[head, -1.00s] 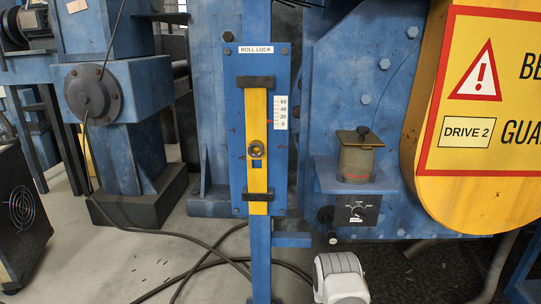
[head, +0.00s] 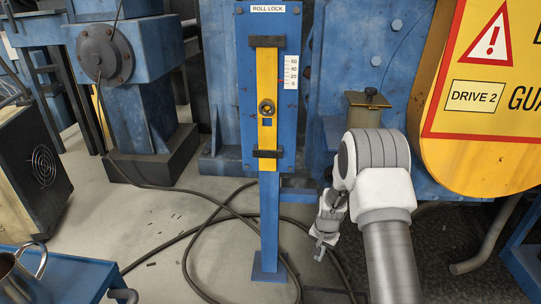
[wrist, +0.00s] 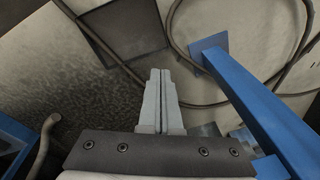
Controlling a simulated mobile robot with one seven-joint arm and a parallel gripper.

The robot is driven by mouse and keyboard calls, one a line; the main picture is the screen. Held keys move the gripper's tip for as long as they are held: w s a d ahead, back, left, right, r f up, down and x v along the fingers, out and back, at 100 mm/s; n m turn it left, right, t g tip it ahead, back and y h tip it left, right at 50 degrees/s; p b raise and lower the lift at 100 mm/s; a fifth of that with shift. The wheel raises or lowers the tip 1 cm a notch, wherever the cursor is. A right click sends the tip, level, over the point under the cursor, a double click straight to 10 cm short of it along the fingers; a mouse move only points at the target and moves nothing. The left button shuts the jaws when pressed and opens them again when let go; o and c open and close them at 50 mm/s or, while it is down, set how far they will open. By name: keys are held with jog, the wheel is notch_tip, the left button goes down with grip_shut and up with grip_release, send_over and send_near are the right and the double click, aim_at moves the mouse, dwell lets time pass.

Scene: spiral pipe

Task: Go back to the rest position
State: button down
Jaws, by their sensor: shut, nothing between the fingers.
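My gripper (head: 320,249) hangs low in the head view, right of the blue post's foot, with my white and grey arm above it. In the wrist view my gripper (wrist: 160,74) has its two grey fingers pressed together, with nothing between them. It points down over the floor and touches nothing that I can see. The blue post (head: 269,225) carries the ROLL LOCK panel with a yellow bar (head: 267,110) and a round knob on it. The post and its square foot also show at the right of the wrist view (wrist: 245,95).
Dark cables (head: 190,240) loop over the floor around the post. A yellow guard (head: 480,110) marked DRIVE 2 stands at the right. A blue cart (head: 60,275) with a metal jug (head: 18,278) is at the lower left. A dark box with a fan grille (head: 35,165) stands behind it.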

jog(key=s+a+r+n+t, duration=0.1)
jog(key=s+r, duration=0.3)
jog(key=r, duration=0.9)
jog(key=s+r+n+t, duration=0.15)
jog(key=s+r, duration=0.35)
jog(key=r, duration=0.9)
jog(key=s+r+n+t, duration=0.15)
jog(key=s+r, duration=0.35)
jog(key=s, duration=0.6)
jog(key=s+r+n, duration=0.2)
jog(key=s+r, duration=0.3)
jog(key=s, duration=0.7)
notch_tip(320, 180, up, 22)
jog(key=p, duration=2.1)
jog(key=shift+w+a+f, duration=0.15)
jog(key=shift+a+f, duration=0.05)
jog(key=shift+f, duration=0.1)
